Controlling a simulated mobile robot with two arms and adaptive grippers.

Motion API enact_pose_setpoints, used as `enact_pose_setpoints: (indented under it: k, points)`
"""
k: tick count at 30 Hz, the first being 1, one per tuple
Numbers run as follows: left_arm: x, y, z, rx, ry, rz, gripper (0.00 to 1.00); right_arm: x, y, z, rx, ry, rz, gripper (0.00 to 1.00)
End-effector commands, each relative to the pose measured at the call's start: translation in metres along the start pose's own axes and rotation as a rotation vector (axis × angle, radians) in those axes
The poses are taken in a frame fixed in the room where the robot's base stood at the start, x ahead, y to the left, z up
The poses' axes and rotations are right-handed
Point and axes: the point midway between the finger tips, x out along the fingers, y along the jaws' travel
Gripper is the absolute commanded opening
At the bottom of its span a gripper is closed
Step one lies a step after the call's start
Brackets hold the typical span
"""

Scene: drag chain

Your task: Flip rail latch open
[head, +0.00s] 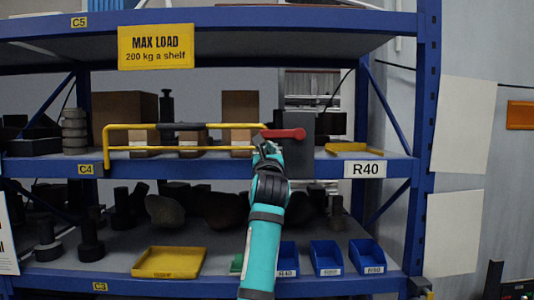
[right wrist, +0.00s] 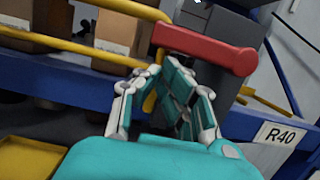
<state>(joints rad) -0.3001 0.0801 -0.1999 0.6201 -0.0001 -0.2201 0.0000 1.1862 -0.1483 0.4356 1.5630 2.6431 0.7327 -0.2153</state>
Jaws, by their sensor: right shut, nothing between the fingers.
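The red rail latch (head: 285,134) sits at the right end of the yellow rail (head: 180,148) across the middle shelf. It points to the right, about level. In the right wrist view the red latch (right wrist: 205,48) lies just beyond the fingers, with the yellow rail (right wrist: 135,9) running off to the upper left. My right gripper (head: 267,148) is shut and empty, just below the latch's left part. The right wrist view shows its fingers (right wrist: 165,75) close under the latch; I cannot tell whether they touch it. My left gripper is out of view.
Cardboard boxes (head: 125,112) stand behind the rail. A blue shelf beam (head: 230,168) with an R40 label (head: 365,169) runs below it. A yellow tray (head: 353,148) lies to the right. Blue bins (head: 326,257) and a larger yellow tray (head: 170,262) are on the lower shelf.

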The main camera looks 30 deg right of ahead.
Motion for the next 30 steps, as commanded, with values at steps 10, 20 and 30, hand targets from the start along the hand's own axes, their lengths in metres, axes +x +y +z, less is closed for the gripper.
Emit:
enact_pose_setpoints:
  k: [10, 20, 30]
  points:
    - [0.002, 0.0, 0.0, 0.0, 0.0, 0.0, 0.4, 0.001, 0.0, 0.002, 0.023, -0.001, -0.005, 0.0]
    - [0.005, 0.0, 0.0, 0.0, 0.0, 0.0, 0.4, 0.003, 0.0, 0.007, 0.078, -0.001, -0.019, 0.0]
    - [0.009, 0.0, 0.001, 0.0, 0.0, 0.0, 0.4, 0.007, -0.003, 0.013, 0.156, -0.002, -0.039, 0.0]
